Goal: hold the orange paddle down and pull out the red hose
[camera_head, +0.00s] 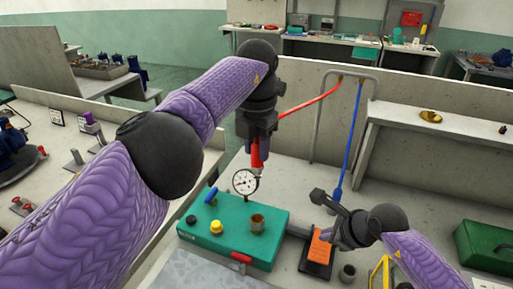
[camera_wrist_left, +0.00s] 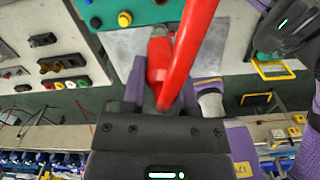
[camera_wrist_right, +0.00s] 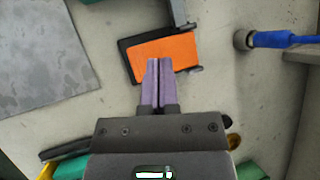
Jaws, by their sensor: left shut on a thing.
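My left gripper (camera_head: 258,143) is shut on the red hose (camera_head: 310,104) near its red end fitting. The fitting (camera_wrist_left: 159,58) points away from the fingers in the left wrist view. In the head view it hangs beside the gauge, above the green box (camera_head: 205,238), and looks apart from the brown open socket (camera_head: 257,224). The orange paddle (camera_head: 320,250) lies on a black base to the right of the box. My right gripper (camera_wrist_right: 153,63) is shut and empty, its fingertips over the paddle's near edge (camera_wrist_right: 165,50). I cannot tell how hard it presses.
A round gauge (camera_head: 245,182) stands on the green box, with blue, black, yellow and red controls around it. A blue hose (camera_head: 352,135) hangs from the grey rack to the bench behind the paddle. A dark green case (camera_head: 487,247) stands at the right.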

